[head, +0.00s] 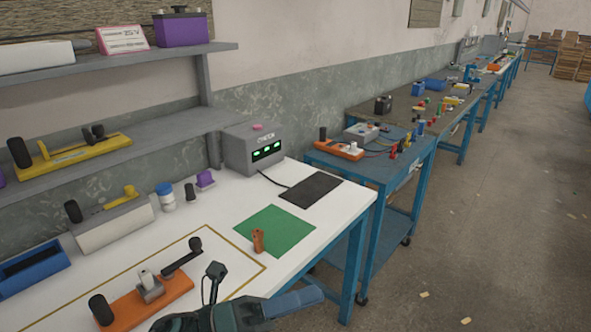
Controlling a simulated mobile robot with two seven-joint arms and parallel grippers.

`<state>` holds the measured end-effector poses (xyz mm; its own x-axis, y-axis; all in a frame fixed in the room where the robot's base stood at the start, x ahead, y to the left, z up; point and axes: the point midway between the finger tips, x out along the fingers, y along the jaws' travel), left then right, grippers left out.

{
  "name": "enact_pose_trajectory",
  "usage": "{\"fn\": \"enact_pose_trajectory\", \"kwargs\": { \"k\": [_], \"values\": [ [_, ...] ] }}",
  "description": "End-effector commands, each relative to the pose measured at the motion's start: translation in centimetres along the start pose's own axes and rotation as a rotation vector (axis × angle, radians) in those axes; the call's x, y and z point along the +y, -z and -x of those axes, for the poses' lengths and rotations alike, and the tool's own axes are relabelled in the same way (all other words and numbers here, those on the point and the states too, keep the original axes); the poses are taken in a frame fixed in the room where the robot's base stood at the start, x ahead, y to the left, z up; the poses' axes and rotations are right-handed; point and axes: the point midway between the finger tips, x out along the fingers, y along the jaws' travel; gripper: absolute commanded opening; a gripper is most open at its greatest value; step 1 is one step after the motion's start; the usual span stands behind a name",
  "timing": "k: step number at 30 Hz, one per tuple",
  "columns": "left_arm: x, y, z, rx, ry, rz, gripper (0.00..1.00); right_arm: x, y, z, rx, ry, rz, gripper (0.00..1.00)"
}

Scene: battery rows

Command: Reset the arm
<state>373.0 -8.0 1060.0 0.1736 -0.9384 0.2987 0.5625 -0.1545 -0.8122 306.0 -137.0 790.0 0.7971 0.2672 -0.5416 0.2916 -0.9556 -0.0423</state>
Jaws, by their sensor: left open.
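An orange fixture (140,302) lies in the marked rectangle on the white bench, with a light grey block in its middle. Its dark lever arm (182,263) slants up to the right, and a black knob stands at its left end. My left gripper (288,304) is at the bottom edge, right of the fixture and apart from it in the picture. It is open, and I see nothing held in it. Part of it is cut off by the frame. My right gripper is not in view.
A small orange-brown piece (258,241) stands on a green mat (283,228). A dark mat (310,189) and a grey box with green displays (253,148) are behind. A blue tray (32,270) and grey fixture (115,222) stand left. Blue tables (380,170) continue right.

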Motion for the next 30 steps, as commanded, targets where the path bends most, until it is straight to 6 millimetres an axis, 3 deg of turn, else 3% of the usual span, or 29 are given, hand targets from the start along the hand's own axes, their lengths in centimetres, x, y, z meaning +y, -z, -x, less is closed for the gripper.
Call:
{"fn": "enact_pose_trajectory", "kwargs": {
  "k": [4,8,11,16,22,25,30],
  "values": [
    [2.8,-1.9,2.5,-0.365,-0.042,0.443,0.43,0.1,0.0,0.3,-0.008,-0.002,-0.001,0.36],
    [6.7,-1.8,6.7,-0.679,-0.082,0.829,0.43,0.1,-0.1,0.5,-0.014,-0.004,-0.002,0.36],
    [10.0,0.2,10.8,-0.925,-0.112,1.123,0.43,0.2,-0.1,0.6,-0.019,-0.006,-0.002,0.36],
    [13.9,6.1,17.5,-1.303,-0.148,1.546,0.43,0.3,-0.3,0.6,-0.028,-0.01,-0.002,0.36],
    [15.4,12.3,22.1,-1.587,-0.167,1.83,0.43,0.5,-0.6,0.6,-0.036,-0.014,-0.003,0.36],
    [15.5,13.9,23.1,-1.653,-0.169,1.892,0.43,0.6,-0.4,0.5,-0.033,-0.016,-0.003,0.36],
    [15.5,14.5,23.5,-1.678,-0.17,1.917,0.43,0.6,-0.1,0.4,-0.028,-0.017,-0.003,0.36]
  ]
}}
